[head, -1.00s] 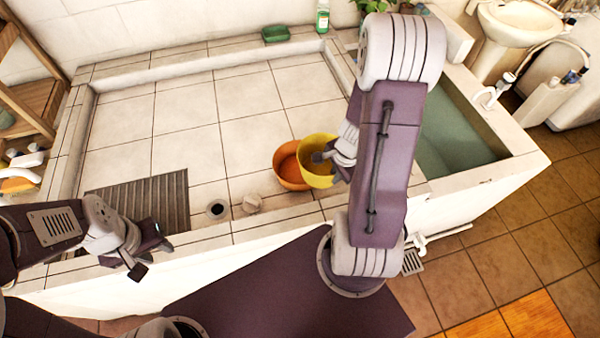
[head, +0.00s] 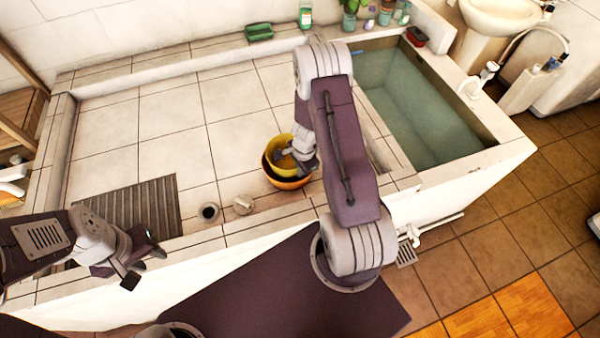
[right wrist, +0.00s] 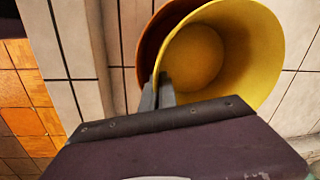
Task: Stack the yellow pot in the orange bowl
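The yellow pot (head: 272,149) is at the orange bowl (head: 289,184) on the tiled basin floor in the head view. The bowl's orange rim and side show around and below the pot; how deep the pot sits is hidden. In the right wrist view the yellow pot (right wrist: 235,60) opens toward the camera, with the orange bowl (right wrist: 147,45) behind its left side. My right gripper (right wrist: 158,92) is shut on the near rim of the pot; it also shows in the head view (head: 287,153). My left gripper (head: 143,266) is open and empty near the basin's front edge.
A dark slatted drain board (head: 130,212), a drain hole (head: 209,212) and a small pale lump (head: 243,204) lie left of the bowl. A green soap dish (head: 259,32) sits on the back ledge. A water-filled trough (head: 420,105) is at right. The back tiles are clear.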

